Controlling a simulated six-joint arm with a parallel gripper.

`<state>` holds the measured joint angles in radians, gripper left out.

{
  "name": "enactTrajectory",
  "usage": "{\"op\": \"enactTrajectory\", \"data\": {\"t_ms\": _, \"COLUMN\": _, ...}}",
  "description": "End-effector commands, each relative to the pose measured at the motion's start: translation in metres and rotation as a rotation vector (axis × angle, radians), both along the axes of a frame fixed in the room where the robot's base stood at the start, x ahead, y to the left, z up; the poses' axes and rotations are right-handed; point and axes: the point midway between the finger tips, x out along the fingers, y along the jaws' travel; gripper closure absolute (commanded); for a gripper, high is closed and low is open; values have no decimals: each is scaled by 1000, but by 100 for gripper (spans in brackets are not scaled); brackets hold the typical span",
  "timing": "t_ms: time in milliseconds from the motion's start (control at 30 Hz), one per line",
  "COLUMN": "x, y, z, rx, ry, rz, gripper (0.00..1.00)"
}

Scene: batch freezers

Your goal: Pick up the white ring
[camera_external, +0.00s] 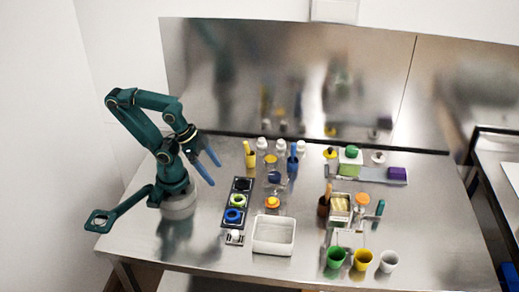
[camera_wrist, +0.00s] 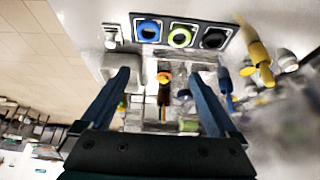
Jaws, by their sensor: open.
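A small round white piece (camera_external: 378,157) sits at the back right of the steel table, beside a green one and a yellow one. Another small white piece (camera_external: 235,236) stands on a small dark square at the near end of the black panel, and it shows at the upper left in the wrist view (camera_wrist: 110,38). Both are too small to tell which is the white ring. My gripper (camera_external: 211,170) is open and empty, raised above the table left of the panel. Its two fingers (camera_wrist: 161,76) are spread wide in the wrist view, with nothing between them.
The black panel (camera_external: 248,185) holds blue, lime and black round pieces. White bottles (camera_external: 262,144) stand at the back; green, yellow and white cups (camera_external: 363,259) stand front right.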

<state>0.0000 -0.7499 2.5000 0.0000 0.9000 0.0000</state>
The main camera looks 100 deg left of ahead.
Motion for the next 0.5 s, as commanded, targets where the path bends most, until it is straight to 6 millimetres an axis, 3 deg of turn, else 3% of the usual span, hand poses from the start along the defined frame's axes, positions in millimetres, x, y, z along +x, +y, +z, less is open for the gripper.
{"op": "enactTrajectory", "data": {"t_ms": 133, "x": 0, "y": 0, "z": 0, "rx": -4, "ry": -2, "rz": 7, "gripper": 5}}
{"op": "enactTrajectory", "data": {"t_ms": 300, "x": 19, "y": 2, "z": 7, "rx": -27, "ry": -2, "rz": 64, "gripper": 5}}
{"op": "enactTrajectory", "data": {"t_ms": 500, "x": 48, "y": 13, "z": -11, "rx": -52, "ry": 124, "rz": 169, "gripper": 5}}
